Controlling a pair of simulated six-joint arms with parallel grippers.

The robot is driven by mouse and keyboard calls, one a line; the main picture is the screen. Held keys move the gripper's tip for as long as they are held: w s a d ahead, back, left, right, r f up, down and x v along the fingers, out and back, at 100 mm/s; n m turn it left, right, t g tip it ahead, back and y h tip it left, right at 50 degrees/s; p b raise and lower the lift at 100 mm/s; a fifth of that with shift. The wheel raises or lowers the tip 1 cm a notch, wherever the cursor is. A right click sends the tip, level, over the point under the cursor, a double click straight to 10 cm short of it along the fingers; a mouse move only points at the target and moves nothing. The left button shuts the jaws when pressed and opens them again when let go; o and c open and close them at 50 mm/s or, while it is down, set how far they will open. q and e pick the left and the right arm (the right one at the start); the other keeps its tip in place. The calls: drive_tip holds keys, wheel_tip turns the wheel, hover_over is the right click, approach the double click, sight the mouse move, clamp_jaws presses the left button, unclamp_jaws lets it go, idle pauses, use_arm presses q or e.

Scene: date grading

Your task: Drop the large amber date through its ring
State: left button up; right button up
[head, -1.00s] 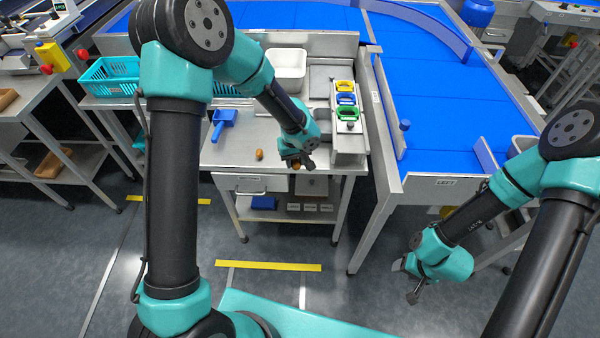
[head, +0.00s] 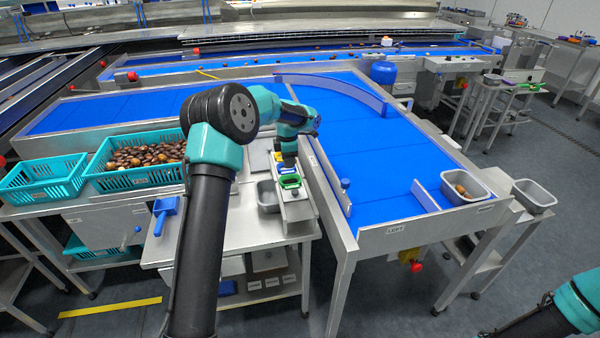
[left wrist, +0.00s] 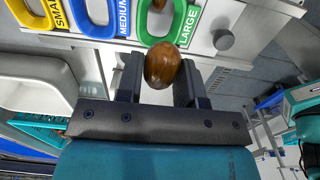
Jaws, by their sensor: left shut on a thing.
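A glossy amber-brown date (left wrist: 162,65) is held between the two fingers of my left gripper (left wrist: 160,82) in the left wrist view. The date shows just in front of the green ring marked LARGE (left wrist: 154,34) and covers its near edge; I cannot tell its height over the ring. The blue MEDIUM ring (left wrist: 96,18) and the yellow SMALL ring (left wrist: 46,14) lie to the left. In the head view my left gripper (head: 289,160) is over the ring stand, near the green ring (head: 290,182); the date is hidden there. My right gripper is out of view.
A grey tray (head: 268,197) stands left of the ring stand. A blue scoop (head: 164,212) lies on the table. Teal crates, one full of dates (head: 112,178), stand at left. The blue conveyor (head: 372,175) runs along the stand's right side.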

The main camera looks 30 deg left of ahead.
use_arm(q)
drive_tip(key=shift+w, duration=0.1)
drive_tip(key=shift+a, duration=0.1)
drive_tip(key=shift+f, duration=0.15)
drive_tip(key=shift+f, duration=2.55)
drive_tip(key=o, duration=0.7)
drive_tip(key=shift+r, duration=0.15)
